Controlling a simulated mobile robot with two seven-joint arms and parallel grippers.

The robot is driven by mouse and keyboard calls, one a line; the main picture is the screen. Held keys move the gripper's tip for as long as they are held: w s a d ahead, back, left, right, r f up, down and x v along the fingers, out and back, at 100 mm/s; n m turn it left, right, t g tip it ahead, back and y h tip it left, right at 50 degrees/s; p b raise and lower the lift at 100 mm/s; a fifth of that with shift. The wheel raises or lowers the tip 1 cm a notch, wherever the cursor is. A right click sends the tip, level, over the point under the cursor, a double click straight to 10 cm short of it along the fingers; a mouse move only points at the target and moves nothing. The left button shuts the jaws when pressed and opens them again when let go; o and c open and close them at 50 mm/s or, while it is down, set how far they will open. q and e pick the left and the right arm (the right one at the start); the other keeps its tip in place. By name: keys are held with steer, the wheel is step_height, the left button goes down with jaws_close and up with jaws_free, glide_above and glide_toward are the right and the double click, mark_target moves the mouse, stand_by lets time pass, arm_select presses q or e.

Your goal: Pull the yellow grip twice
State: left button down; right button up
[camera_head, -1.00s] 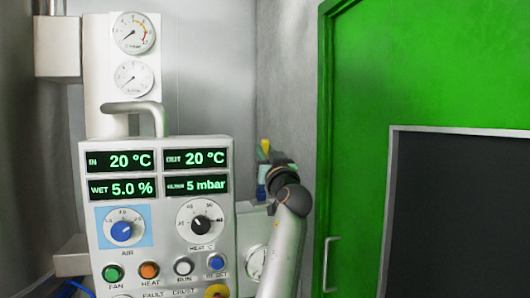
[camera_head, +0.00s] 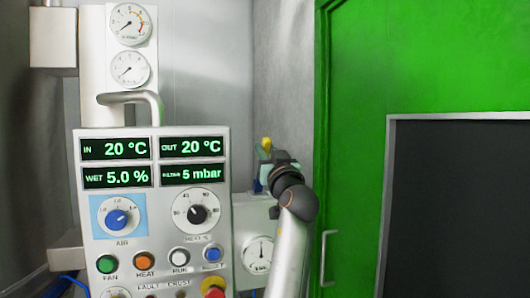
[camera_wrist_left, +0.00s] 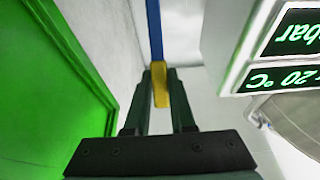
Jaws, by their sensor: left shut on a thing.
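In the head view the top of the yellow grip (camera_head: 266,143) shows just above my left gripper (camera_head: 266,158), to the right of the control panel. My arm and gripper hide most of the grip there. My right gripper is not in view.
The control panel (camera_head: 150,205) with displays, knobs and buttons stands close to the left of my arm. A box with a round gauge (camera_head: 258,254) is behind it. A green door frame (camera_head: 330,130) and grey wall lie to the right.

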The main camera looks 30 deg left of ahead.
arm_select(q)
steer(key=shift+s+d+f+b, duration=0.5)
steer(key=shift+s+d+f, duration=0.05)
steer(key=shift+d+f, duration=0.15)
steer(key=shift+f, duration=0.15)
steer(key=shift+s+d+f+b, duration=0.3)
steer(key=shift+f+b, duration=0.2)
steer(key=shift+b, duration=0.1)
steer(key=shift+s+d+f+b, duration=0.3)
steer(key=shift+f+b, duration=0.15)
steer(key=shift+b, duration=0.1)
